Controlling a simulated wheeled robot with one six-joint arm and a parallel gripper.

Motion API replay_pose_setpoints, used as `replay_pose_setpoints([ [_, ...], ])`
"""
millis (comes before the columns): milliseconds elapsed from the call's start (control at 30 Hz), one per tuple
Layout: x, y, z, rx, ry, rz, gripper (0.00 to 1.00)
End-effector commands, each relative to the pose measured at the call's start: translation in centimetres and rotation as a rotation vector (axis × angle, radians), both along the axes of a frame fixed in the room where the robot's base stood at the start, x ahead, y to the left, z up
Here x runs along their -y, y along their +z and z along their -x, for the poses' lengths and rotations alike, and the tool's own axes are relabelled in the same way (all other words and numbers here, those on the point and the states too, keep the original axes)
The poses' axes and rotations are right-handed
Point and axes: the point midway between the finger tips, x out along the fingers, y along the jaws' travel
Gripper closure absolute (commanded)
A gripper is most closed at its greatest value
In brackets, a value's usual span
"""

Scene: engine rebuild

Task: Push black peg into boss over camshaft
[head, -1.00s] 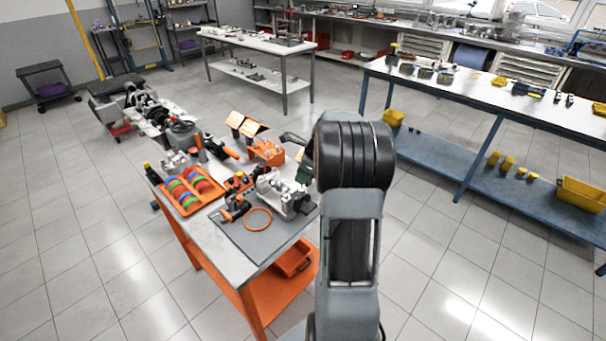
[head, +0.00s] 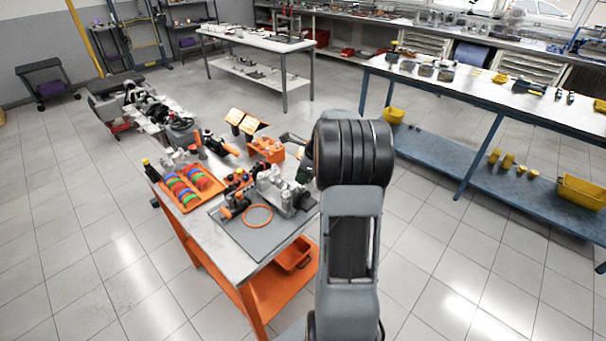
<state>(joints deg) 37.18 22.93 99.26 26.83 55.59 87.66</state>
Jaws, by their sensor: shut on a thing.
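A grey metal engine part (head: 284,194) with bosses on top stands on the dark grey mat (head: 258,245) at the right end of the near bench. My forearm covers the space just right of it. A dark wrist link reaches left from behind my elbow. My gripper (head: 303,169) shows only as a small dark shape beside the engine part's upper right. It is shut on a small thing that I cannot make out. The black peg, the boss and the camshaft are too small or hidden to tell apart, and so is any contact between them.
An orange tray (head: 211,183) of red, green and blue rings lies at the bench's left. An orange ring (head: 257,217) lies on the mat. An orange holder (head: 266,149) stands behind the engine part. A long blue-legged table (head: 480,90) stands at the right, with clear floor between.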

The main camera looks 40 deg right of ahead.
Motion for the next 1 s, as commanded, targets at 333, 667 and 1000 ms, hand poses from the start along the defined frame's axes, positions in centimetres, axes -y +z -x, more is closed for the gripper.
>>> replay_pose_setpoints([
  [333, 0.0, -0.6, 0.0, -0.001, 0.0, -0.001, 1.0],
  [667, 0.0, -1.1, 0.0, -0.001, -0.001, -0.001, 1.0],
  [1000, 0.0, -1.2, 0.0, -0.001, 0.0, -0.001, 0.64],
])
